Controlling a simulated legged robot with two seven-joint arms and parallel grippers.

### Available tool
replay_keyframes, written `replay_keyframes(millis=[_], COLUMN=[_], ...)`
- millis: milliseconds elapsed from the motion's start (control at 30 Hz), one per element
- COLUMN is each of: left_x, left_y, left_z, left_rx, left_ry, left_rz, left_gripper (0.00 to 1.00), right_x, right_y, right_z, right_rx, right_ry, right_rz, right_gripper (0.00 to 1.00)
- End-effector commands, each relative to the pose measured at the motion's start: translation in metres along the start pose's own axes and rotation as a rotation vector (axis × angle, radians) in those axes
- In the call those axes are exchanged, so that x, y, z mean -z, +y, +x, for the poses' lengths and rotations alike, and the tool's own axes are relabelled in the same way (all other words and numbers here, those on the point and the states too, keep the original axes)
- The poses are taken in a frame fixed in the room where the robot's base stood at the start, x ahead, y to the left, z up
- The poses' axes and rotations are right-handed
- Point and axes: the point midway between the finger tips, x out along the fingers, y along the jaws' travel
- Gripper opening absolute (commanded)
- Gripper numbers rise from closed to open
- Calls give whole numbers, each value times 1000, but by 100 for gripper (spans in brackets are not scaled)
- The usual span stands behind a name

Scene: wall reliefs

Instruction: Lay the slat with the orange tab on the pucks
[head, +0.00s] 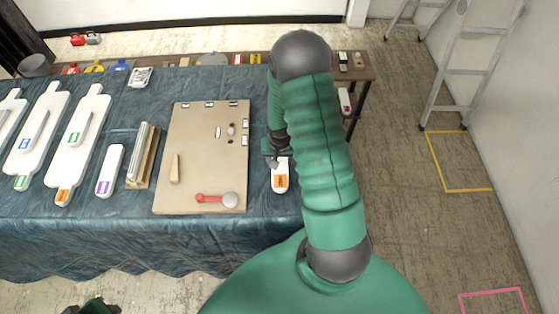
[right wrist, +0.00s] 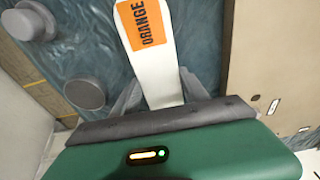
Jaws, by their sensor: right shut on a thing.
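The white slat with the orange tab (head: 281,178) is in my right gripper (head: 275,155). In the right wrist view the slat (right wrist: 157,70) runs between the two fingers (right wrist: 160,98), its tab reading ORANGE. My right gripper is shut on the slat, over the right part of the table. Two round grey pucks show left of the slat in the right wrist view, a near one (right wrist: 85,93) and a far one (right wrist: 30,22). The slat is apart from both in that picture. My right arm hides the pucks in the head view. Of my left arm only a dark piece shows at the bottom left.
A tan board (head: 205,150) with small fittings and a red-handled part (head: 215,199) lies left of the slat. A purple-tabbed slat (head: 110,172), a stack of strips (head: 143,155) and long white paddle shapes (head: 80,140) lie farther left on the blue cloth (head: 130,225).

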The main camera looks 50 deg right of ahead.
Motion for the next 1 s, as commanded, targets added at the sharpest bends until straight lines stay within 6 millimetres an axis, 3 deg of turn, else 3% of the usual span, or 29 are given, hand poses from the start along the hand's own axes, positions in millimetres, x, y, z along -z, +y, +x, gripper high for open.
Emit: replay_keyframes(millis=[467,500,667,1000], left_x=[-2,-2,-2,-1], left_y=[0,0,0,0], left_z=[7,7,7,2], left_rx=[0,0,0,0], left_ry=[0,0,0,0], left_rz=[0,0,0,0], left_gripper=[36,36,36,36], right_x=[-1,-2,-2,-1], right_y=[0,0,0,0], right_z=[12,12,11,5], right_rx=[0,0,0,0], right_ry=[1,1,0,0], right_rz=[1,1,1,1], right_gripper=[0,55,74,74])
